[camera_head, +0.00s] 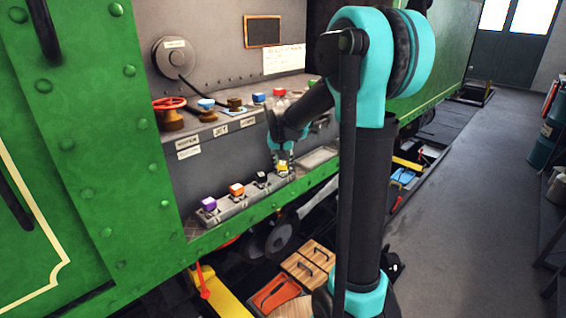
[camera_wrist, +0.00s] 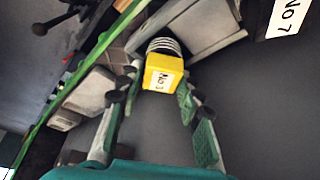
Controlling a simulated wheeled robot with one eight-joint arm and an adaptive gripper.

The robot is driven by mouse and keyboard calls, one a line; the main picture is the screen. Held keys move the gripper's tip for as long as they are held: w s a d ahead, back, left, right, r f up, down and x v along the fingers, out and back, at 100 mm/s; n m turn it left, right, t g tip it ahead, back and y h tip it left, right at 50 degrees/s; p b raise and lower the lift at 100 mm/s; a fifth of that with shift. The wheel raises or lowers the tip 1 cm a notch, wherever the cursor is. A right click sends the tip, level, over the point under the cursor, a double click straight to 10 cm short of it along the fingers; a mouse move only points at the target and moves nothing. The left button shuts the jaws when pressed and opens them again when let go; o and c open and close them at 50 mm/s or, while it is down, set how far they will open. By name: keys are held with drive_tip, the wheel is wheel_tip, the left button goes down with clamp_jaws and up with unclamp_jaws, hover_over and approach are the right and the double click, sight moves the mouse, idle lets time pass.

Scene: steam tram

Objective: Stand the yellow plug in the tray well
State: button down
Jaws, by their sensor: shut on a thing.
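The yellow plug (camera_head: 283,165) is low in my gripper (camera_head: 282,158) in the head view, at the right end of a long grey tray (camera_head: 236,212). In the wrist view the plug (camera_wrist: 163,74) is a yellow block with a white label and a ribbed grey end pointing away from me. My gripper's fingers (camera_wrist: 158,92) stand on either side of it and hold it. The tray bears a purple plug (camera_head: 209,204), an orange plug (camera_head: 237,190) and a dark one (camera_head: 262,178). I cannot tell whether the yellow plug touches the tray; the well under it is hidden.
A shelf (camera_head: 215,124) above carries a red handwheel (camera_head: 170,105) and several coloured caps. A flat pale plate (camera_head: 317,157) lies right of the tray. The green tram side (camera_head: 90,150) rises at left. My arm hides part of the shelf's right end.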

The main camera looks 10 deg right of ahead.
drive_tip(key=c, duration=1)
unclamp_jaws()
drive_tip(key=shift+o, duration=0.2)
drive_tip(key=o, duration=0.7)
drive_tip(key=shift+c, duration=0.2)
drive_tip(key=shift+r, duration=0.95)
drive_tip(key=shift+r, duration=0.3)
drive_tip(key=shift+r, duration=2.55)
